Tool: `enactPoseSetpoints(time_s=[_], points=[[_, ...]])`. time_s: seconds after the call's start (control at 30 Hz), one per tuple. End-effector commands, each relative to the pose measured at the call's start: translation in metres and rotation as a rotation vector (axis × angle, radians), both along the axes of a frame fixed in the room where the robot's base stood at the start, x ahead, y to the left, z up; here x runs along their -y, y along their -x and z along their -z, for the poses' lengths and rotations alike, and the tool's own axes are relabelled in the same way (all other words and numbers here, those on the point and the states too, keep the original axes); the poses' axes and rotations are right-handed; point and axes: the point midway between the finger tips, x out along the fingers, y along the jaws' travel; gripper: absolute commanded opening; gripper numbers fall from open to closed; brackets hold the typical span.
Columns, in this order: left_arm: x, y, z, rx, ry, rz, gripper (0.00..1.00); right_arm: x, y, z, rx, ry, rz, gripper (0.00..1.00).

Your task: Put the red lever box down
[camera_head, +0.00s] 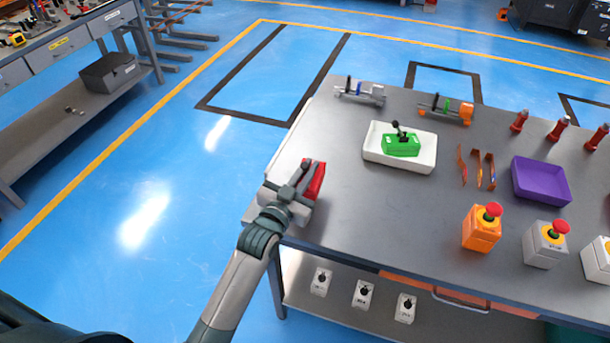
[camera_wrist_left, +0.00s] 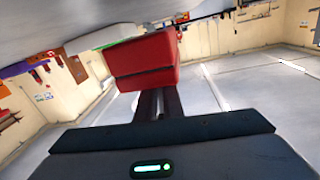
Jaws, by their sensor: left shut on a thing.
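The red lever box (camera_head: 317,181) is at the left end of the grey table (camera_head: 345,200), held in my left gripper (camera_head: 304,180). In the left wrist view the red box (camera_wrist_left: 143,60) sits at the tips of my left gripper's fingers (camera_wrist_left: 158,104), which are closed on it. Its lever does not show. In the head view the box is over or near the table's left edge; I cannot tell whether it touches the top. A green lever box (camera_head: 401,146) stands in a white tray (camera_head: 372,156) to its right. My right gripper is not in view.
Orange (camera_head: 481,230) and grey (camera_head: 543,246) button boxes stand at the table's front right. A purple tray (camera_head: 541,182) and copper strips (camera_head: 476,168) lie behind them. Clamp-like tools (camera_head: 359,92) are at the back. The tabletop between my gripper and the white tray is clear.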

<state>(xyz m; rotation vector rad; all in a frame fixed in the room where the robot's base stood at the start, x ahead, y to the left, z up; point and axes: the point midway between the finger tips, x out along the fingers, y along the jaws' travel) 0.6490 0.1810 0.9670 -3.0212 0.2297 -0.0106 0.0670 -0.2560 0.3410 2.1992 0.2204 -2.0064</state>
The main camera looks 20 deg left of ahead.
Motion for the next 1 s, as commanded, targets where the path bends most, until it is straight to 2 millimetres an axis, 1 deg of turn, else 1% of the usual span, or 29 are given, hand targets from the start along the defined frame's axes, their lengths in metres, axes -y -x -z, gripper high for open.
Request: enactPoseSetpoints(time_s=[0.03, 0.13, 0.53, 0.67, 0.77, 0.87, 1.0], points=[[-0.005, -0.003, 0.001, 0.002, -0.002, 0.0, 0.0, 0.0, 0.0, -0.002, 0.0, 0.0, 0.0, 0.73], [-0.009, -0.006, 0.005, 0.002, 0.0, 0.0, 0.0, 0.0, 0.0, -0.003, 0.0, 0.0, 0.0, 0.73], [-0.01, -0.006, 0.007, 0.003, 0.001, -0.001, 0.0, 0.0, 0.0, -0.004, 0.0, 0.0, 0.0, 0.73], [-0.01, -0.006, 0.019, 0.0, 0.0, -0.001, 0.0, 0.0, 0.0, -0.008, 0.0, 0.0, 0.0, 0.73], [-0.01, -0.006, 0.032, -0.002, -0.001, -0.001, 0.0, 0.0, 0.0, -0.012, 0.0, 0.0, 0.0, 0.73], [-0.01, -0.006, 0.036, 0.0, -0.001, -0.001, 0.0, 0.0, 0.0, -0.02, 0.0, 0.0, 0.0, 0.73], [-0.01, -0.006, 0.042, 0.002, -0.001, -0.001, 0.0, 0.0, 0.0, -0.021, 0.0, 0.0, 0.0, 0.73]])
